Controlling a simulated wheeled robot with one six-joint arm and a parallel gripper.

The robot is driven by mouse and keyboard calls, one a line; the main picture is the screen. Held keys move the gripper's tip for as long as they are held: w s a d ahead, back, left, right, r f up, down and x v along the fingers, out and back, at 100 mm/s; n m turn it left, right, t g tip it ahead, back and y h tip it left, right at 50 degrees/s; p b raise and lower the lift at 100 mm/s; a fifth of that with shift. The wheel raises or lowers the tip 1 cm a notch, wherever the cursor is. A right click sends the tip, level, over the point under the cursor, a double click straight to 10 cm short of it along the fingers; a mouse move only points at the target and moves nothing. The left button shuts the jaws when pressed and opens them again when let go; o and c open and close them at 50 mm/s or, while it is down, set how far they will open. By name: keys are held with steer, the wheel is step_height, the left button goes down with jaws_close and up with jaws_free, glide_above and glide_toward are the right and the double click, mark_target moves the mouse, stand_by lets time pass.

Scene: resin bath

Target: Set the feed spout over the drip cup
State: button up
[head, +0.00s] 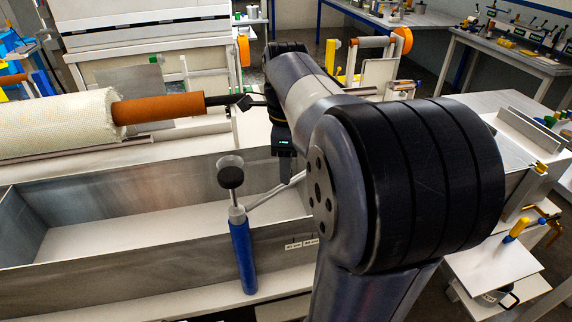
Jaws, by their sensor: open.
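A blue post (242,255) stands at the near wall of the metal trough. It carries a grey upper part with a black round knob (231,177). A thin grey bar (275,194), which looks like the feed spout, runs from the post up and right over the trough toward my gripper. My gripper (290,178) is a dark body with a small green light, mostly hidden behind my arm. It is open, with one finger showing near the far end of the bar; I cannot tell whether they touch. I cannot make out the drip cup.
The long metal trough (130,239) spans the left and middle, with open room inside. A white fibre-wrapped roll (58,124) with an orange end (158,109) lies above its far side. A side table (493,263) with a yellow-handled tool stands at right. My arm blocks the centre right.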

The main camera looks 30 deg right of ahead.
steer(key=shift+f, duration=0.6)
jaws_close()
